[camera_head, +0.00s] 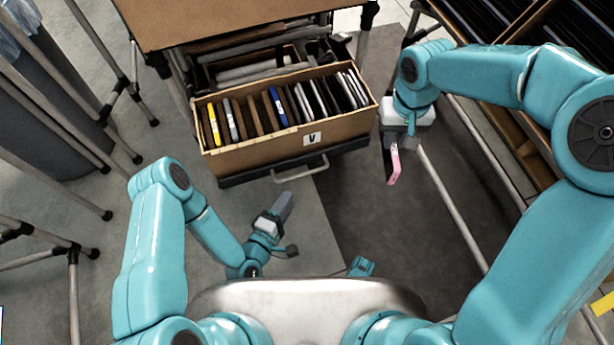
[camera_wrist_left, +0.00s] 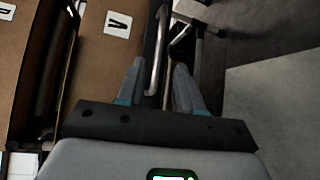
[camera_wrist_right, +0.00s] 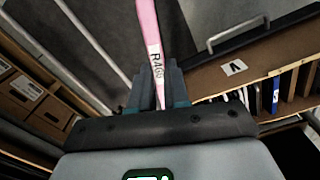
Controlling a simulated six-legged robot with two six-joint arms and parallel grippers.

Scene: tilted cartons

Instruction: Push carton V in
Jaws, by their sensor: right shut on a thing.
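Carton V (camera_head: 250,153), a brown carton with a V label, stands on a dark pull-out tray (camera_head: 240,180) with a grey handle (camera_head: 301,172), extended from under a brown upper carton. It holds several upright thin items. My left gripper (camera_head: 285,206) is below and in front of the tray, apart from it. In the left wrist view its fingers (camera_wrist_left: 158,72) are apart, with the handle (camera_wrist_left: 152,75) showing between and beyond them. My right gripper (camera_head: 391,148) is right of carton V, shut on a thin pink item (camera_head: 394,168). That item's label, starting with R, shows in the right wrist view (camera_wrist_right: 154,60).
The upper carton (camera_head: 200,22) overhangs behind carton V. Tubular rack legs (camera_head: 130,95) stand at the left, with a grey bin (camera_head: 45,110). Another rack with cartons (camera_head: 500,110) stands at the right. The floor in front of carton V is clear.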

